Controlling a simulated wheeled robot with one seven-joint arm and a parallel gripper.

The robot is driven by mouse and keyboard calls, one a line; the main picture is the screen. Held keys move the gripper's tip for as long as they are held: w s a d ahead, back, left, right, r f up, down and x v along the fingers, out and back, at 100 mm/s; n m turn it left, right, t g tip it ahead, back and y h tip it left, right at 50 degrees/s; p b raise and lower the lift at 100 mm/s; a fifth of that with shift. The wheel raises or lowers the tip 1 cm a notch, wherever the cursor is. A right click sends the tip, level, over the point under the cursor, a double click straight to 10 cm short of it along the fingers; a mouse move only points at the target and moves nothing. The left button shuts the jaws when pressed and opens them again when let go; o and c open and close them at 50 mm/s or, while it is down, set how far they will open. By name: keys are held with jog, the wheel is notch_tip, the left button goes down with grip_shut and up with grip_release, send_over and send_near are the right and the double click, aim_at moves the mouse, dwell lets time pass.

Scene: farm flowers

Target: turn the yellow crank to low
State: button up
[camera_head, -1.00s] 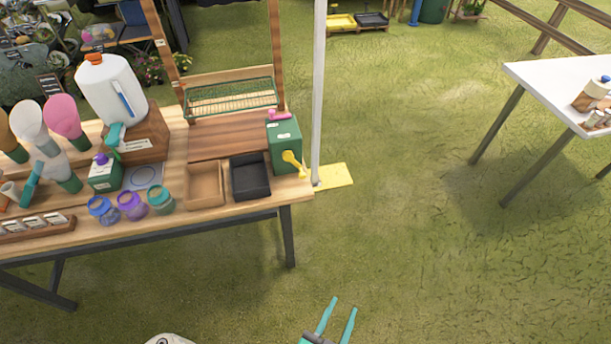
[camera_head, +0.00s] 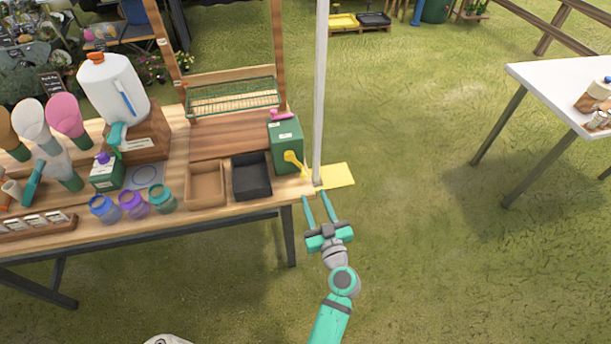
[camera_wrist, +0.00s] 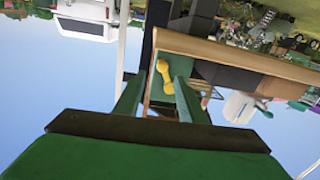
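The yellow crank (camera_head: 293,160) is on the front face of a green box (camera_head: 284,142) at the right end of the wooden table. It slants down to the right in the head view. My gripper (camera_head: 319,208) is open and empty, just off the table's right front corner, below and to the right of the crank and apart from it. In the wrist view, the crank (camera_wrist: 164,76) shows between the fingers of my gripper (camera_wrist: 158,92), farther off. I cannot read any low marking on the box.
A white pole (camera_head: 320,90) stands just right of the green box. A black tray (camera_head: 251,177) and a wooden tray (camera_head: 205,184) sit left of it. Several jars (camera_head: 133,204) line the table's front. Open grass lies to the right, before a white table (camera_head: 560,92).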

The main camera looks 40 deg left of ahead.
aim_at(304, 177)
jog(key=x, duration=0.9)
jog(key=shift+s+a, duration=0.2)
jog(key=shift+a, duration=0.05)
jog(key=shift+w+a, duration=0.45)
jog(key=shift+c, duration=0.6)
grip_shut()
